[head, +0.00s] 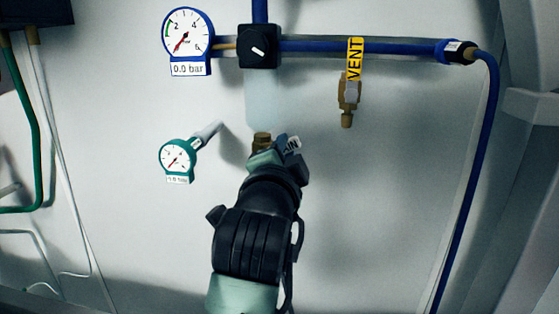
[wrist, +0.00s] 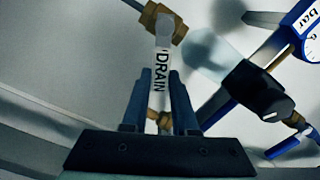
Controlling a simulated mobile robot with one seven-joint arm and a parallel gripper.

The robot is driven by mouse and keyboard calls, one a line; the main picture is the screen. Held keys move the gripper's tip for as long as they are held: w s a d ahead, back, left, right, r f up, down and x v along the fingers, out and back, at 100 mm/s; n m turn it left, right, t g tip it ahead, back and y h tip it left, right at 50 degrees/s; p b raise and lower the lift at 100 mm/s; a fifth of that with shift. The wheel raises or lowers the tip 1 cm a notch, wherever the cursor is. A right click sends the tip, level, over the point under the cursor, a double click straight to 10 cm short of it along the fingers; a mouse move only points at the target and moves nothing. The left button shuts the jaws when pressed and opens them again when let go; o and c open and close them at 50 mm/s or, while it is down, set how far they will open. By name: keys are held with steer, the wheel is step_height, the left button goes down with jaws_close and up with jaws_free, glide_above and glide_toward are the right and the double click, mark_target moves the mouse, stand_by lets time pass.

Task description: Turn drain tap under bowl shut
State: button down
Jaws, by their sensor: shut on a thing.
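The drain tap (head: 262,140) has a brass body below the pale translucent bowl (head: 265,95). In the wrist view the brass tap body (wrist: 165,27) is at the top, and its white lever marked DRAIN (wrist: 163,62) runs down between my fingers. My gripper (wrist: 161,100) is shut on this lever, with a blue finger on each side. In the head view my gripper (head: 277,155) covers most of the lever; only part of its label (head: 291,146) shows. The bowl also shows in the wrist view (wrist: 205,52), beside the tap.
Above the bowl are a black knob (head: 258,47) on a blue pipe and a blue gauge (head: 187,35) at 0.0 bar. A green gauge (head: 178,158) is to the left. A brass VENT valve (head: 347,100) hangs to the right. A blue hose (head: 487,130) runs down at far right.

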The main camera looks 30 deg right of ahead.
steer(key=f+m+b, duration=0.1)
steer(key=m+b, duration=0.1)
steer(key=m, duration=0.1)
steer(key=f+m+b, duration=0.1)
steer(key=m, duration=0.1)
steer(key=shift+s+d+f+b, duration=0.15)
steer(key=shift+d+f+b, duration=0.05)
steer(key=shift+f+b, duration=0.2)
stand_by(0.3)
steer(key=c, duration=0.7)
jaws_free()
steer(key=shift+r, duration=0.1)
steer(key=b+v, duration=0.1)
steer(key=v, duration=1.2)
steer(key=shift+b, duration=0.35)
steer(key=shift+r, duration=0.1)
